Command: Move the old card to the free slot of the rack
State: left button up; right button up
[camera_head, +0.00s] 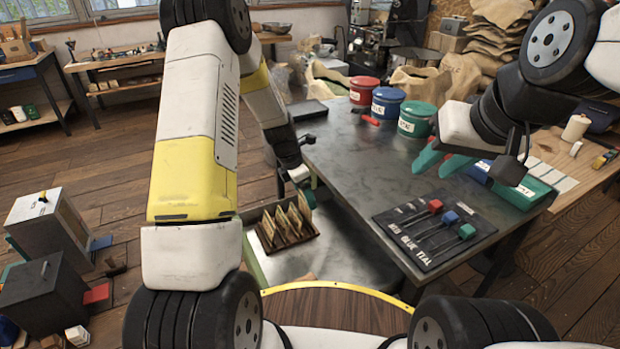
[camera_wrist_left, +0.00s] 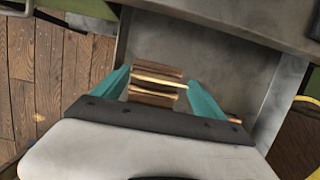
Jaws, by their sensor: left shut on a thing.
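The rack (camera_head: 262,240) is a brown wooden tray with several upright tan cards (camera_head: 290,222), on a grey surface beside the dark table. In the left wrist view the rack's slats (camera_wrist_left: 150,98) show between the teal fingers. My left gripper (camera_wrist_left: 160,80) is shut on a pale card (camera_wrist_left: 158,82), held across its width just over the rack. I cannot tell whether the card is clear of its slot, nor read which card is old. The free slot is not clearly visible. My right gripper (camera_head: 441,162) is open and empty above the right side of the table.
The dark table (camera_head: 340,150) carries red (camera_head: 364,91), blue (camera_head: 387,106) and green (camera_head: 415,121) canisters at the back. A black board (camera_head: 435,238) with red, blue and green-ended handles lies at the front. The table's middle is mostly clear. Boxes (camera_head: 50,235) stand on the floor at left.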

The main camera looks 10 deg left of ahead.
aim_at(304, 201)
pick_arm(q)
jog(key=shift+f, duration=1.7)
dwell(0.3)
jog(key=o, duration=1.6)
jog(key=shift+v, duration=3.95)
